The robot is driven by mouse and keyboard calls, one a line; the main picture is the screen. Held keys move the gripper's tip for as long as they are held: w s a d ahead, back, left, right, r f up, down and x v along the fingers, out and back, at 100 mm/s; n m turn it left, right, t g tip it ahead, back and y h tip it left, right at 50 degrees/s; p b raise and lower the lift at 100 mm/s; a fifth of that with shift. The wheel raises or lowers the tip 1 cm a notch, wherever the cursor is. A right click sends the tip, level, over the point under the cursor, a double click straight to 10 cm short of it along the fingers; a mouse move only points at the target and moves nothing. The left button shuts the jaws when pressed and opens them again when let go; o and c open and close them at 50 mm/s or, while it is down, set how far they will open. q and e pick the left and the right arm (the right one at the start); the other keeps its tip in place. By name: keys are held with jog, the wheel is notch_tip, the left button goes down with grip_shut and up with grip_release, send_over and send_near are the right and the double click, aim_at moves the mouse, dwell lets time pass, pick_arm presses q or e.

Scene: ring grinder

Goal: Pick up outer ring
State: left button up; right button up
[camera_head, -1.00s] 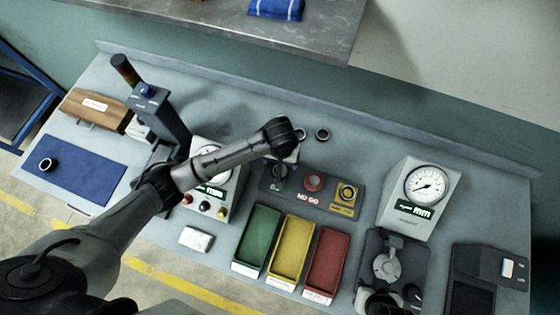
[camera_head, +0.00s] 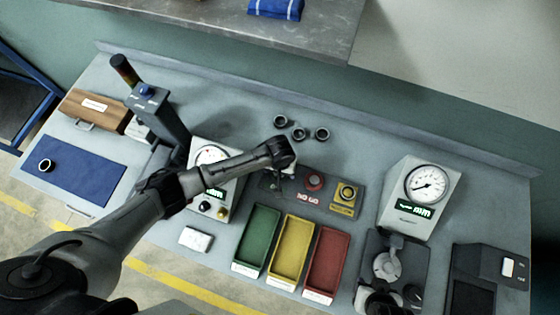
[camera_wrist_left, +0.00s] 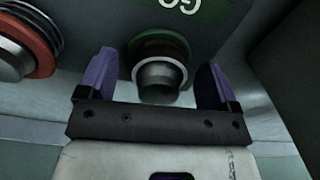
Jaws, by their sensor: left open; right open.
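In the left wrist view a grey metal ring (camera_wrist_left: 160,78) sits at the round green-edged GO gauge, between my left gripper's (camera_wrist_left: 157,68) two purple fingers. The fingers are open, with gaps on both sides of the ring. In the head view my left wrist hides this ring and most of the left gripper (camera_head: 283,172). Three dark rings stand behind the gauge plate: a left ring (camera_head: 281,120), a middle ring (camera_head: 299,134) and a right ring (camera_head: 322,134). My right gripper (camera_head: 384,298) is low at the bottom edge, its jaws hard to make out.
The NO GO gauge (camera_head: 314,181) and a yellow gauge block (camera_head: 346,196) are right of my left wrist. Green (camera_head: 257,240), yellow (camera_head: 291,250) and red (camera_head: 326,262) trays lie in front. A dial gauge (camera_head: 428,185) stands right. A blue mat (camera_head: 85,178) bears another ring (camera_head: 46,165).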

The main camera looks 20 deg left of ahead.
pick_arm(q)
jog(key=shift+c, duration=0.2)
jog(key=c, duration=1.1)
